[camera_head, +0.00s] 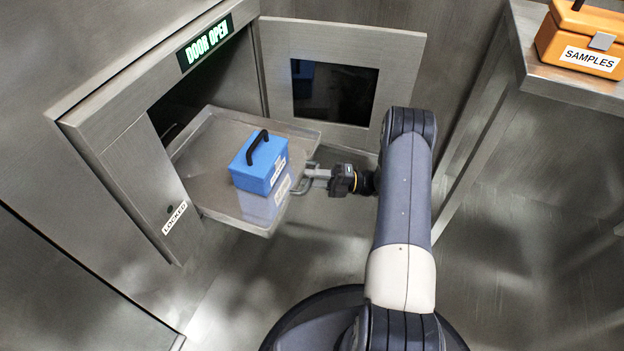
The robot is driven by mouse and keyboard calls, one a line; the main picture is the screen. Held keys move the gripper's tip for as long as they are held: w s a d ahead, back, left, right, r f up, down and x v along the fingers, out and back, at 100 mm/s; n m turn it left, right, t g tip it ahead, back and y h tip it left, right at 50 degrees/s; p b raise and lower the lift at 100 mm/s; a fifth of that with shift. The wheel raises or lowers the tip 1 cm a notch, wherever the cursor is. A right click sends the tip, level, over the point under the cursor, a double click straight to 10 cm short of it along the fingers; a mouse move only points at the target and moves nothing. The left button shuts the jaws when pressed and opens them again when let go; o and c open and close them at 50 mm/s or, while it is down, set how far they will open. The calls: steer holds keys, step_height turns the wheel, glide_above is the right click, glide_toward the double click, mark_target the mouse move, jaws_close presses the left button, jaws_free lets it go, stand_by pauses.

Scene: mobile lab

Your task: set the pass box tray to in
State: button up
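The pass box (135,150) is set in the steel wall at the left, under a lit "DOOR OPEN" sign (208,43). Its door (345,42), with a dark window, stands swung open. The metal tray (205,150) sticks out of the opening and carries a blue case (258,162) with a black handle. My gripper (308,179) is at the tray's right edge, at the handle (300,187) there. The fingers overlap the handle, and I cannot tell whether they are closed on it.
A "LOCKER" label (174,218) is on the frame below the opening. An orange "SAMPLES" case (585,45) stands on a steel counter (560,84) at the upper right. The open door is close behind my gripper. The floor right of my arm is clear.

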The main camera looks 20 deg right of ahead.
steer(key=shift+a, duration=0.15)
steer(key=shift+c, duration=0.3)
jaws_close()
